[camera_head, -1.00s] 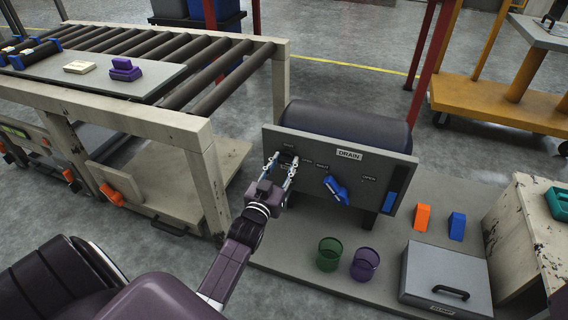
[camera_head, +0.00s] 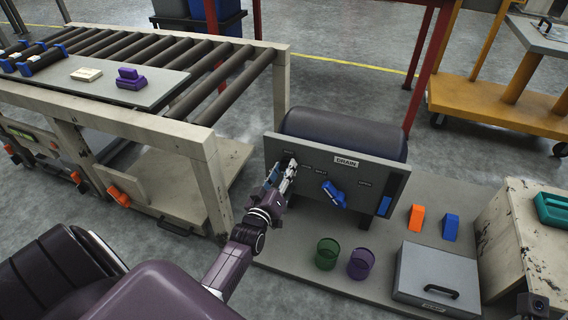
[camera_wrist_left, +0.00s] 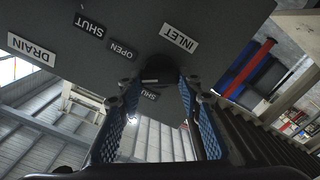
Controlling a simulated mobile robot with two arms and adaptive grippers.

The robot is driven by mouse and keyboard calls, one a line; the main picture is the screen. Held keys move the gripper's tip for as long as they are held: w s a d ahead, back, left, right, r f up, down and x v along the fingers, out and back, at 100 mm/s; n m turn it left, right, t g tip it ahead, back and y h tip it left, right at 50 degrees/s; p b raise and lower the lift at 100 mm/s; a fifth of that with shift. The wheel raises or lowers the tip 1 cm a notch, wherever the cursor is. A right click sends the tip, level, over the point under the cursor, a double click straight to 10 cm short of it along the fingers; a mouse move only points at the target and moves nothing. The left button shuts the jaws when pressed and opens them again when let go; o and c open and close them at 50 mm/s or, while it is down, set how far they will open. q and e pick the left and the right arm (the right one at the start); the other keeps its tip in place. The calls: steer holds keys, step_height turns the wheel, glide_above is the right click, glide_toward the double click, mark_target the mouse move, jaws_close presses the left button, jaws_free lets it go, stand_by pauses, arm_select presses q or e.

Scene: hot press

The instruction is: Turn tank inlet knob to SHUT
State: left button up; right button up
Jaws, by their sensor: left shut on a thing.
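The grey tank panel (camera_head: 350,170) stands in front of a dark tank (camera_head: 345,135). My left gripper (camera_head: 290,168) is at the panel's upper left. In the left wrist view, its blue-padded fingers (camera_wrist_left: 160,88) are on either side of the dark inlet knob (camera_wrist_left: 160,70), shut on it, below the INLET label (camera_wrist_left: 179,38). An OPEN label (camera_wrist_left: 122,50) and a SHUT label (camera_wrist_left: 90,25) lie left of the knob; another SHUT label (camera_wrist_left: 150,95) shows between the fingers. The knob's pointing direction is unclear. My right gripper is not in view.
A blue drain handle (camera_head: 333,194) sits on the panel below the DRAIN label (camera_head: 346,161). Green (camera_head: 327,253) and purple (camera_head: 361,263) cups and a grey lidded box (camera_head: 437,278) stand in front. A roller conveyor (camera_head: 215,85) stands to the left.

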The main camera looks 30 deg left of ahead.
arm_select(q)
steer(key=n+p, duration=0.1)
steer(key=n, duration=0.4)
steer(key=shift+f+n+p, duration=0.1)
steer(key=shift+n+p, duration=0.2)
steer(key=shift+p, duration=0.05)
steer(key=n, duration=0.5)
steer(key=shift+a+f+n, duration=0.1)
steer(key=shift+f+n, duration=0.05)
steer(key=shift+n, duration=0.45)
steer(key=o, duration=1.2)
steer(key=shift+c, duration=0.2)
steer(key=shift+s, duration=0.15)
steer(key=v, duration=1.2)
